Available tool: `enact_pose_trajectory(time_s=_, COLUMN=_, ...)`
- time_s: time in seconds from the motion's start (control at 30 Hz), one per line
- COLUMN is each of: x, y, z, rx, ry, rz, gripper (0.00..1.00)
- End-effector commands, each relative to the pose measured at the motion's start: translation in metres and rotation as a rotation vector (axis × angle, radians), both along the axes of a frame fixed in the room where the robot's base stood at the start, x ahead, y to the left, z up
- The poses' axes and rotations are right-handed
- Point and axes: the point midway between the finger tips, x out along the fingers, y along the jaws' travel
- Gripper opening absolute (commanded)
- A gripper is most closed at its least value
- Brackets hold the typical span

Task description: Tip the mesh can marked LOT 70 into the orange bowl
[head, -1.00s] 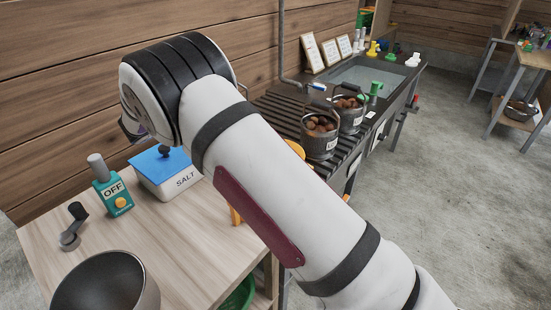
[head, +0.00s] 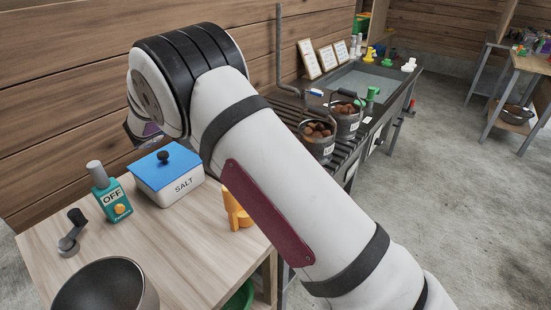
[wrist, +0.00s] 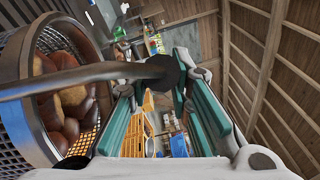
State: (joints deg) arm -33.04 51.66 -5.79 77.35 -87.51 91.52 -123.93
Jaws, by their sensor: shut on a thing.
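A mesh can (wrist: 50,45) of brown chestnuts hangs at the left of the wrist view, tilted in the picture. Its grey bail handle (wrist: 75,78) runs to a dark grip between the teal-padded fingers of my gripper (wrist: 172,82), which is shut on it. No lot mark shows on this can. In the head view my arm hides the gripper and the held can. Two more cans of chestnuts, a nearer one (head: 317,150) and a farther one (head: 346,128), stand on the slatted rack; their labels are too small to read. I cannot make out an orange bowl.
A dark bowl (head: 140,298), a teal OFF device (head: 110,194), a blue-lidded SALT box (head: 182,188) and an orange object (head: 236,210) are on the wooden table (head: 195,255). Beyond the rack is a sink (head: 375,80) with colored fittings. Open concrete floor (head: 440,170) lies at the right.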

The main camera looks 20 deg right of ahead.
Motion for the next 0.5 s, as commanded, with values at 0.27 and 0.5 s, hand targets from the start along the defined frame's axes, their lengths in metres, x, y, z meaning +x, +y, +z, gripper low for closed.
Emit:
enact_pose_trajectory(time_s=0.27, x=-0.015, y=-0.02, z=0.006, rx=0.106, ry=-0.092, rz=-0.002, gripper=0.0)
enact_pose_trajectory(time_s=0.5, x=-0.026, y=-0.033, z=0.004, rx=0.185, ry=-0.157, rz=-0.001, gripper=0.0)
